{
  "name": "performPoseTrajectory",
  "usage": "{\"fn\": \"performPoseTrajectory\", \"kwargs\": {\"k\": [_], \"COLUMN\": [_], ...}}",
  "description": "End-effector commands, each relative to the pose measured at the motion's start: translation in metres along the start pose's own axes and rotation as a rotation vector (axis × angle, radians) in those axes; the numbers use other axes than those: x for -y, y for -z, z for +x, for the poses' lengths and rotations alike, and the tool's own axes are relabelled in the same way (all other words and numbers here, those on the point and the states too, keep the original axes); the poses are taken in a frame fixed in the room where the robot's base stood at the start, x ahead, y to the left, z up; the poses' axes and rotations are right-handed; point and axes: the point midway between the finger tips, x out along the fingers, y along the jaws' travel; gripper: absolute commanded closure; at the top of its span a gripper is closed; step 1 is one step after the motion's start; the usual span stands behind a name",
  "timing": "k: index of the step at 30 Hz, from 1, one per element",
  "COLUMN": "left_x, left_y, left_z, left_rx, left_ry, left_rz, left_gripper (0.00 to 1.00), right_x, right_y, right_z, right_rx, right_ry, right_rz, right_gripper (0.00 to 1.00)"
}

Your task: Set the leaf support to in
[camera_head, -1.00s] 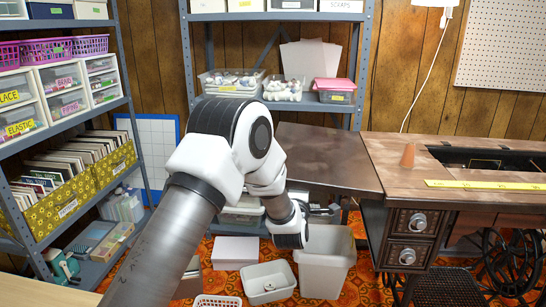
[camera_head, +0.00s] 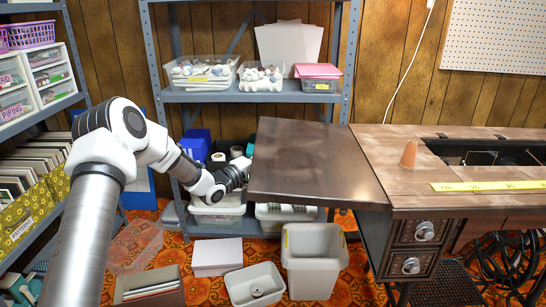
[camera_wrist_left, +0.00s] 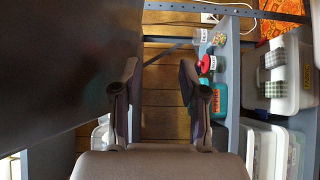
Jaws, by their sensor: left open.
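The dark wooden side leaf (camera_head: 315,165) of the sewing table (camera_head: 400,165) stands out level to the left of the cabinet. I cannot make out the leaf support; the area under the leaf is hidden in the head view. My left gripper (camera_head: 242,170) is at the leaf's left edge, and its tip is partly hidden there. In the left wrist view my left gripper (camera_wrist_left: 160,85) is open, with nothing between its fingers. The dark leaf (camera_wrist_left: 60,70) fills the left of that view, beside the fingers. My right gripper is not in view.
A grey metal shelf (camera_head: 255,95) with bins stands behind the leaf, close to my left gripper. A white waste bin (camera_head: 315,262), a white tub (camera_head: 254,285) and boxes stand on the patterned floor below. A cone (camera_head: 409,153) and yellow tape (camera_head: 490,186) lie on the tabletop.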

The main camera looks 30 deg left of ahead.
Motion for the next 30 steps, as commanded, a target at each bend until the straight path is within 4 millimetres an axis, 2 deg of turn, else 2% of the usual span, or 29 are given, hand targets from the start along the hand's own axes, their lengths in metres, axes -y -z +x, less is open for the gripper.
{"fn": "performPoseTrajectory", "kwargs": {"k": [4,5,6,8,10,11,14,16,19,22,24,27,30], "left_x": [0.000,0.000,0.000,0.000,0.003,0.012,0.051,0.066,0.063,0.043,0.030,0.023,0.023], "left_y": [0.000,0.000,0.000,0.000,-0.007,-0.021,-0.068,-0.106,-0.161,-0.201,-0.208,-0.201,-0.203], "left_z": [0.000,0.000,0.000,0.000,-0.002,-0.006,-0.046,-0.085,-0.139,-0.180,-0.191,-0.189,-0.184], "left_rx": [0.000,0.000,0.000,0.000,0.018,0.045,0.140,0.207,0.286,0.333,0.330,0.311,0.314], "left_ry": [0.000,0.000,-0.001,-0.002,-0.001,0.014,0.066,0.072,0.032,-0.031,-0.067,-0.098,-0.095], "left_rz": [0.000,0.000,0.004,0.029,0.097,0.128,0.164,0.145,0.063,-0.061,-0.120,-0.129,-0.125], "left_gripper": [0.57,0.64,0.79,1.00,1.00,1.00,1.00,1.00,1.00,1.00,1.00,1.00,1.00], "right_x": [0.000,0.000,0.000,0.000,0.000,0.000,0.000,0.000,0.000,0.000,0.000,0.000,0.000], "right_y": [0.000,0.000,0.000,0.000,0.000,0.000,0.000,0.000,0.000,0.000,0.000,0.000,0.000], "right_z": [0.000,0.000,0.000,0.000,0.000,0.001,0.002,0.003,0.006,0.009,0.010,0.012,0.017], "right_rx": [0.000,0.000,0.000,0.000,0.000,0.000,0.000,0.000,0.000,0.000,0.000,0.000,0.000], "right_ry": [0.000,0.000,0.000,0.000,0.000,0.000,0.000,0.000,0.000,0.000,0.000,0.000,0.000], "right_rz": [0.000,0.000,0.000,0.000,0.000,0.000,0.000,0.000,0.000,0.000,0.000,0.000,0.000], "right_gripper": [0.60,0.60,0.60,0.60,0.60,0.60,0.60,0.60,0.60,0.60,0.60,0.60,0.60]}}
